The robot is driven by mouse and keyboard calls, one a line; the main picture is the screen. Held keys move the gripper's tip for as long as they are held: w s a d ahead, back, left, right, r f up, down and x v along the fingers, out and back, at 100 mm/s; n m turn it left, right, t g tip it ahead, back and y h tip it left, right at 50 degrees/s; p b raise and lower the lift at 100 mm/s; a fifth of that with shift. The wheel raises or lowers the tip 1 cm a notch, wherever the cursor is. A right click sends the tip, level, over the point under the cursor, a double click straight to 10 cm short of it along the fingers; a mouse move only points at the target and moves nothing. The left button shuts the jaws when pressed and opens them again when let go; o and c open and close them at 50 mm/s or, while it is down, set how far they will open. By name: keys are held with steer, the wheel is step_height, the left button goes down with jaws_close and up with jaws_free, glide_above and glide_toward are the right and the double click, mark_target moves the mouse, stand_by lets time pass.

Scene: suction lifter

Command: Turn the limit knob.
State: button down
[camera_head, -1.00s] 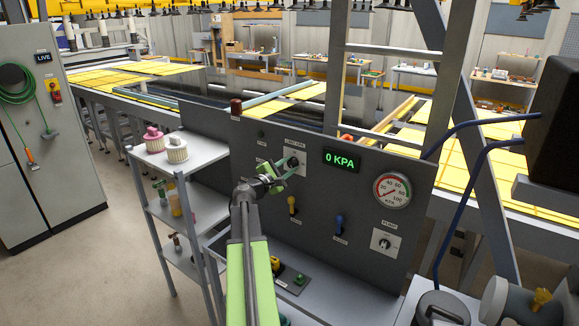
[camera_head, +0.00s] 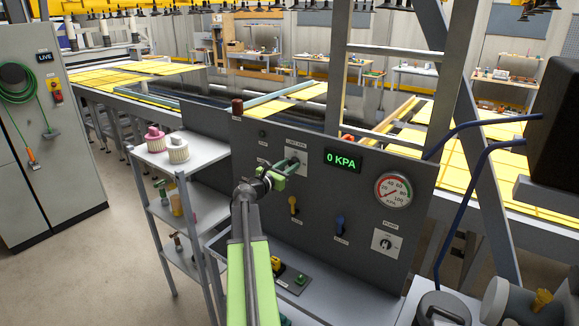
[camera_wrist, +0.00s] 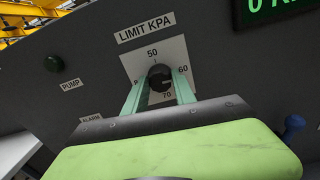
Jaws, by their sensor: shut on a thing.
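The limit knob (camera_wrist: 160,76) is dark and round. The knob's pointer cannot be made out clearly.
A green display (camera_head: 342,160) reads 0 KPA, with a round gauge (camera_head: 394,190) to its right. A yellow lever (camera_head: 293,206) and a blue lever (camera_head: 340,226) stick out below. Another knob (camera_head: 384,243) is at lower right. A shelf rack (camera_head: 190,160) stands left.

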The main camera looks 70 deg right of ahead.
steer(key=shift+s+f+n, duration=0.1)
steer(key=shift+s+n, duration=0.1)
steer(key=shift+n, duration=0.2)
steer(key=c, duration=1)
jaws_free()
steer(key=shift+w, duration=0.1)
steer(key=v, duration=1.7)
steer(key=shift+a, duration=0.2)
